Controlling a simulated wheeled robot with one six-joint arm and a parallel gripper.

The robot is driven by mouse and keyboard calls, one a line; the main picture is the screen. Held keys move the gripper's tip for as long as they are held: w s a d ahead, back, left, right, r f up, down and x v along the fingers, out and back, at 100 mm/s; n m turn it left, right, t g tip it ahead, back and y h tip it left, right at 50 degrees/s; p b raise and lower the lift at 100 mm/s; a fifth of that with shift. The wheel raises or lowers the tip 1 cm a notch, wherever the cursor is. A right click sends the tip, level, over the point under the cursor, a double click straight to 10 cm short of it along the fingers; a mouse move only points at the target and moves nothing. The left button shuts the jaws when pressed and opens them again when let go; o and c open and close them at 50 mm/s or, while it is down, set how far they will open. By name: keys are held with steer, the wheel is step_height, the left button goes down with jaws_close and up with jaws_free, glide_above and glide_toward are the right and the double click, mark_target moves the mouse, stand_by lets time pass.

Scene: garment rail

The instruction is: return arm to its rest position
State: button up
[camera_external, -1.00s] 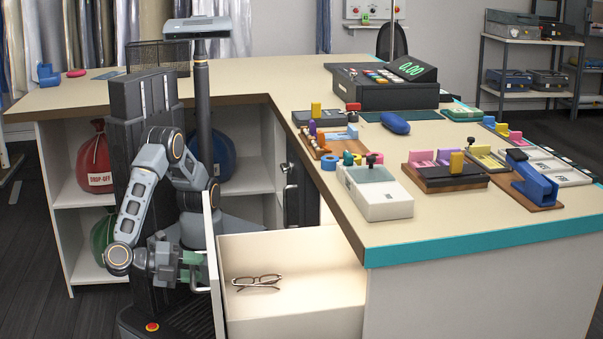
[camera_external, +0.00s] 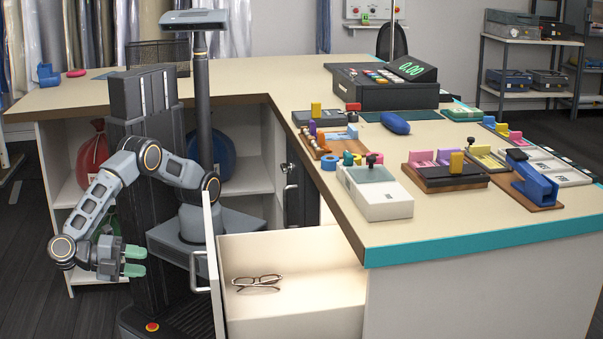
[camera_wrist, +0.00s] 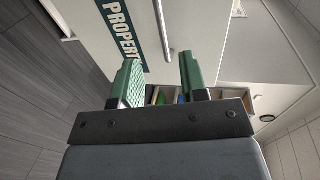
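My gripper (camera_external: 134,261) hangs low at the left of the external view, in front of the shelving. Its green fingers are apart with nothing between them, as the wrist view also shows at the gripper (camera_wrist: 161,82). The drawer (camera_external: 300,300) is pulled out, with a pair of glasses (camera_external: 258,283) lying inside. The drawer's handle (camera_external: 199,272) is to the right of my gripper and apart from it. In the wrist view, the handle (camera_wrist: 162,28) is a pale bar beyond the fingers, beside a dark label reading PROPERT, its end cut off.
The counter (camera_external: 330,75) carries a cash register (camera_external: 385,88) and several small devices. Red (camera_external: 92,160) and blue (camera_external: 224,157) bags stand on the shelves under it. The open drawer juts out to the right of my column. Floor (camera_external: 25,260) is clear at the left.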

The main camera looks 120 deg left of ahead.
steer(key=shift+s+d, duration=0.15)
stand_by(0.5)
steer(key=w+a+r+m+g+h+p, duration=0.2)
steer(key=w+a+r+g+h+p, duration=0.5)
steer(key=w+a+r, duration=0.9)
steer(key=a+r+n+p, duration=0.2)
steer(key=a+r+p, duration=0.35)
steer(key=a, duration=0.35)
steer(key=s+a+r+n+h+p, duration=0.1)
steer(key=s+a+n+p, duration=0.3)
steer(key=a, duration=0.5)
steer(key=s+a+r+n+h+p, duration=0.1)
steer(key=s+a+n+h+p, duration=0.2)
steer(key=s+a+n+p, duration=0.2)
steer(key=s+a+p, duration=0.1)
steer(key=s+a, duration=0.2)
steer(key=a, duration=0.1)
steer(key=shift+s+a+r, duration=0.15)
steer(key=shift+s+a, duration=0.2)
steer(key=shift+a, duration=0.05)
